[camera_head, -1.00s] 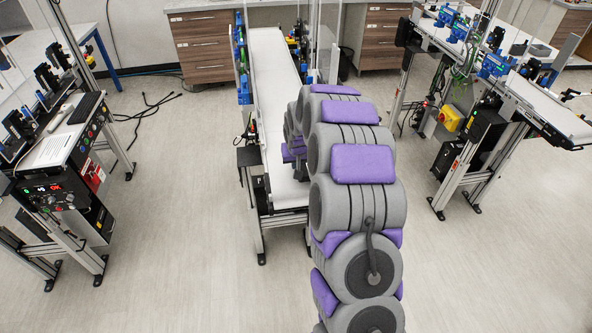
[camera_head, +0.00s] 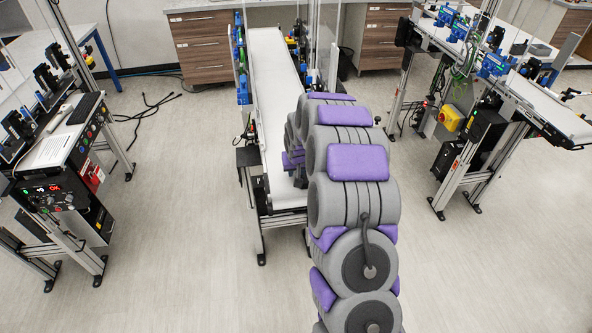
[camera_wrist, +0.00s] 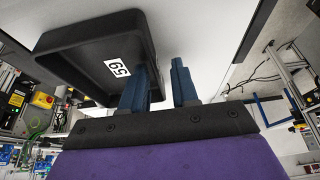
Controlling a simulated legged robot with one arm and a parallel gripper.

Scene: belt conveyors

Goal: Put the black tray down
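The black tray (camera_wrist: 92,60) shows at the upper left of the wrist view, its hollow side toward the camera and a white label reading 59 or 65 (camera_wrist: 117,67) inside it. My gripper (camera_wrist: 163,85) has two blue fingers, which stand apart. The left finger overlaps the tray's near end, and the right finger is beyond its edge, with a pale gap between. Whether a finger touches the tray is unclear. In the head view my gripper (camera_head: 291,160) is low over the near part of the white belt conveyor (camera_head: 273,80); my arm hides the tray there.
A bench with a control panel (camera_head: 62,190) stands at the left, with loose black cables on the floor behind it. Another conveyor (camera_head: 548,105) stands at the right. Wooden drawers (camera_head: 203,48) line the back. Open floor lies on both sides of the middle conveyor.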

